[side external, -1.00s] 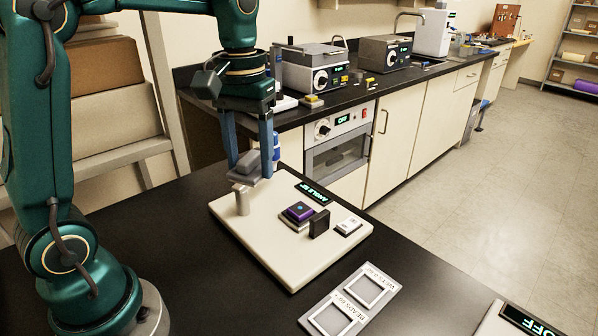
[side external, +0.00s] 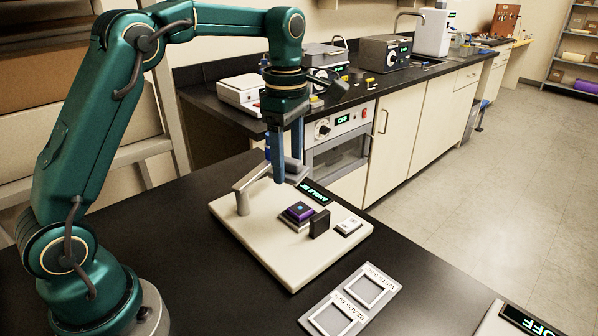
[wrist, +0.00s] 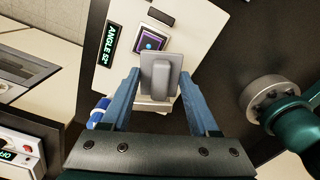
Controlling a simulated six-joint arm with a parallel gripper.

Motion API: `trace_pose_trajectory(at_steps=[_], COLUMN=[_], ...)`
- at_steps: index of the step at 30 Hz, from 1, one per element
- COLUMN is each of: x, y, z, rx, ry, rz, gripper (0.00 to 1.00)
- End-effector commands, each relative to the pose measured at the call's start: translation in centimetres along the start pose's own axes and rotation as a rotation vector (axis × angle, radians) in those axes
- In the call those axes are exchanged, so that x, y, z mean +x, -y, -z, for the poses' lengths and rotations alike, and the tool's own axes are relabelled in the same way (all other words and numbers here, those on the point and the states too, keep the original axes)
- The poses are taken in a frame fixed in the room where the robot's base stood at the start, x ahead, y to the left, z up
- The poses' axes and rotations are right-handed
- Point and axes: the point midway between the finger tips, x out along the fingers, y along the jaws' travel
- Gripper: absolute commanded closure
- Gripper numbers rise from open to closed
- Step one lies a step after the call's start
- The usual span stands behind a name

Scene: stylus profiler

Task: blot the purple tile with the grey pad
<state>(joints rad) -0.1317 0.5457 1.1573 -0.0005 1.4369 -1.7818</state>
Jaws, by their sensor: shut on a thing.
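The purple tile (side external: 299,211) sits on a small grey stand on the cream base plate (side external: 275,245), with a small bluish spot on its top. It also shows in the wrist view (wrist: 149,41). My gripper (side external: 287,175) is shut on the grey pad (wrist: 152,70), with the pad's raised handle between the blue fingers. In the side view the fingers partly hide the pad (side external: 294,165). The pad is in the air above the base plate, beyond the tile and apart from it. In the wrist view the pad's edge is just below the tile.
A grey post (side external: 242,200) with a slanting arm stands left of the tile, close to my fingers. A black block (side external: 319,223), a white button unit (side external: 348,227) and an angle display (side external: 314,192) surround the tile. A grey two-frame tray (side external: 350,299) lies in front.

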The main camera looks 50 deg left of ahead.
Motion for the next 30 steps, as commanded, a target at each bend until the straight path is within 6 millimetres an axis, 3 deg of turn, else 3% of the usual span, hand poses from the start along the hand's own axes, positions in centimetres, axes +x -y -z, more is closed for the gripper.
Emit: trace_pose_trajectory(at_steps=[6,10,30], x=[2.3,3.3,7.4], y=[-1.5,-2.0,-2.2], z=[-0.8,-1.1,-1.1], rx=[-0.306,-0.403,-0.442], ry=[-0.001,0.0,0.0], rz=[0.002,0.0,0.001], gripper=[1.0,1.0,1.0])
